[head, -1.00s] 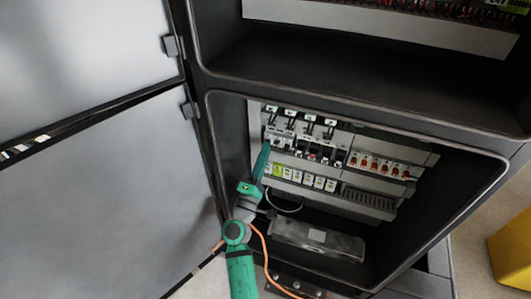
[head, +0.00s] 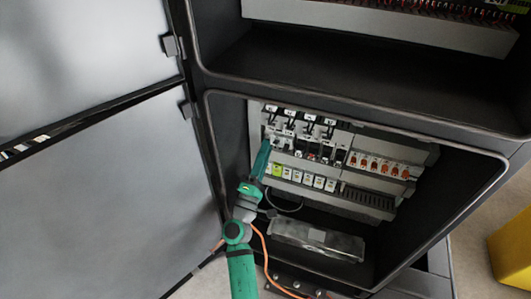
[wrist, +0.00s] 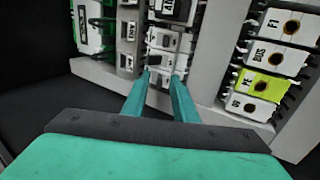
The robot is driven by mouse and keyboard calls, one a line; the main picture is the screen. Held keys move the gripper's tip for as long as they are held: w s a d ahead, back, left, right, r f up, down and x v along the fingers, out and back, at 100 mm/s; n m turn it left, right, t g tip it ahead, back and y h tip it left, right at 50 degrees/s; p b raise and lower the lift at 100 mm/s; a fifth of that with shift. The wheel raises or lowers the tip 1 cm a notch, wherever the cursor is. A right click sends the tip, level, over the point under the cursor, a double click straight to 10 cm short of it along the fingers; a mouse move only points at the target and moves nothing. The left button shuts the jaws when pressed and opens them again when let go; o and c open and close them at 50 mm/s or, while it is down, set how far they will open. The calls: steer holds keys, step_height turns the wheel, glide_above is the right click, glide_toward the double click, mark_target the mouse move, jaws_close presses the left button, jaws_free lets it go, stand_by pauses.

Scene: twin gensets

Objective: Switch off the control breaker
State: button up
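A row of modular breakers (head: 311,150) sits on the upper rail inside the open lower cabinet. My gripper (head: 268,143) reaches up to the left end of this row. In the wrist view, my gripper's (wrist: 161,73) two green fingers stand apart, with their tips at the face of a white and grey breaker (wrist: 161,60). Part of that breaker shows between the fingers; whether the tips touch it I cannot tell. No label naming the control breaker is readable, and the position of the lever is not clear.
Labelled terminal blocks (wrist: 263,85), one yellow-green, stand to the right in the wrist view. Orange-marked modules (head: 380,167) are farther right on the rail. The open cabinet door (head: 110,200) stands left of my arm. A grey box (head: 318,240) lies on the cabinet floor.

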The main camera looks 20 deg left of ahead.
steer(key=shift+f, duration=0.1)
steer(key=v, duration=1.1)
steer(key=shift+w, duration=0.15)
steer(key=s+d+f+m+g+y, duration=0.1)
steer(key=s+d+f+m+g, duration=0.25)
steer(key=s+d+f, duration=0.4)
steer(key=s+d+f+m+g+y, duration=0.1)
steer(key=s+d+f+m+g, duration=0.25)
steer(key=s+f, duration=0.65)
steer(key=s+d+r+m, duration=0.4)
steer(key=s+m, duration=0.1)
steer(key=s, duration=0.4)
steer(key=s+d+r+m+h, duration=0.1)
steer(key=s+d+r+m, duration=0.3)
steer(key=s, duration=0.5)
steer(key=shift+d+r+m+g, duration=0.35)
steer(key=shift+d+m, duration=0.25)
steer(key=shift+m, duration=0.2)
